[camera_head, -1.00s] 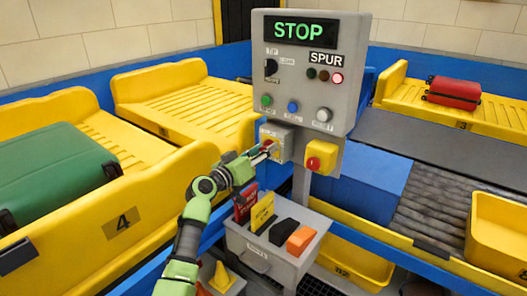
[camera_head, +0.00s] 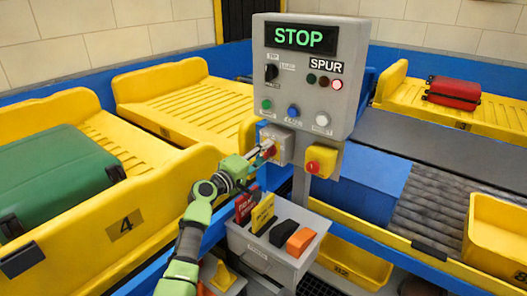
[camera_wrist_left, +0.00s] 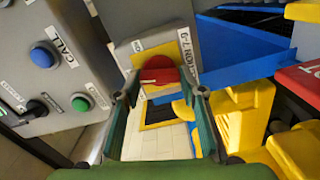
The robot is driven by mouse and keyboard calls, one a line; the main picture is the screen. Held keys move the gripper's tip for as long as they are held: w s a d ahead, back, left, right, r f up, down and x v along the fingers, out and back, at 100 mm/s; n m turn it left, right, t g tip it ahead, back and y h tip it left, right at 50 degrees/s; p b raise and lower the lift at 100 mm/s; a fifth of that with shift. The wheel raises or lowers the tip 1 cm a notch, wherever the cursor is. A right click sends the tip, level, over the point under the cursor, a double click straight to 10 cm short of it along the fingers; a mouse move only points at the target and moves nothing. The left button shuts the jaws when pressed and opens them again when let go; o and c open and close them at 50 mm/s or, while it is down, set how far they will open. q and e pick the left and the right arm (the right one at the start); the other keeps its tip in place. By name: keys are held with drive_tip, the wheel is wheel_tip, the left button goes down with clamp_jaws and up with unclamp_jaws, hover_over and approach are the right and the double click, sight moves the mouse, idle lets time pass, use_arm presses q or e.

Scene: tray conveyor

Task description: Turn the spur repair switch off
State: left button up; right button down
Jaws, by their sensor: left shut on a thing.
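The spur repair switch is a small grey box (camera_head: 284,140) below the left side of the grey control panel (camera_head: 300,100). My left gripper (camera_head: 267,153) is at the front of this box, shut on the red handle. In the left wrist view its two green fingers (camera_wrist_left: 165,90) stand on either side of the handle. My right gripper is not in view.
A yellow box with a red button (camera_head: 312,167) sits just right of the switch. A grey bin (camera_head: 270,262) with tags and blocks stands below. The panel display reads STOP and a red lamp (camera_head: 337,84) is lit. Yellow trays and a green suitcase (camera_head: 55,180) lie left.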

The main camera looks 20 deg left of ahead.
use_arm(q)
drive_tip(key=shift+n+p, duration=0.4)
drive_tip(key=shift+n, duration=0.9)
drive_tip(key=shift+f, duration=0.1)
drive_tip(key=o, duration=1.1)
drive_tip(key=shift+s, duration=0.1)
drive_tip(key=v, duration=1.2)
